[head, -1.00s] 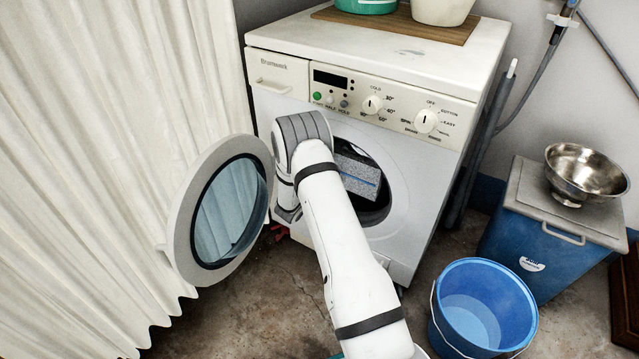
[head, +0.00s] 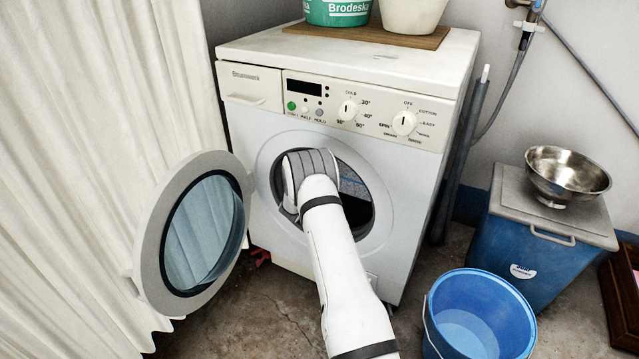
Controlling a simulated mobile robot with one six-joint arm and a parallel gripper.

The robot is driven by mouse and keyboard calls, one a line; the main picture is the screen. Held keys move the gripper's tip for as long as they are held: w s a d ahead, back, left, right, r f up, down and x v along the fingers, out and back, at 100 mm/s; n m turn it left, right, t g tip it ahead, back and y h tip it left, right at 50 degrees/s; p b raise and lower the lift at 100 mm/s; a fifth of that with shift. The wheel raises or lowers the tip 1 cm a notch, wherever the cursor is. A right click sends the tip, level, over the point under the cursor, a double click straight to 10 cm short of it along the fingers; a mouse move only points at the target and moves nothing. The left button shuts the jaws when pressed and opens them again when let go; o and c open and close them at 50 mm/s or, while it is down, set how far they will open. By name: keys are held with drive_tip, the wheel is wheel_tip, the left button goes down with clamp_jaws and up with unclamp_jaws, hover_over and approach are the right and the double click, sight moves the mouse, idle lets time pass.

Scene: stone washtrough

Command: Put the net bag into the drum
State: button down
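The washing machine (head: 410,185) stands with its round door (head: 150,240) swung open to the left. The drum (head: 358,213) shows as a dark opening behind my arm. A grey, speckled piece with a blue stripe (head: 352,187) shows inside the opening, just right of my wrist. It may be the net bag, but I cannot tell for sure. My wrist is at the opening and covers its left part. My gripper's fingers are hidden behind the wrist, so their state and any hold do not show.
A blue bucket (head: 480,315) stands on the floor at the right. A steel bowl (head: 567,175) sits on a lidded blue bin (head: 530,255). A pale curtain (head: 100,130) hangs at the left, close to the door. Two tubs stand on a board (head: 400,38) atop the machine.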

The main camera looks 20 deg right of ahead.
drive_tip(key=shift+w+d+f, duration=0.15)
drive_tip(key=shift+w+d, duration=0.1)
drive_tip(key=c, duration=1)
unclamp_jaws()
drive_tip(key=shift+o, duration=0.2)
drive_tip(key=p+v, duration=0.3)
drive_tip(key=v, duration=0.4)
drive_tip(key=shift+s+a, duration=0.25)
drive_tip(key=shift+a, duration=0.05)
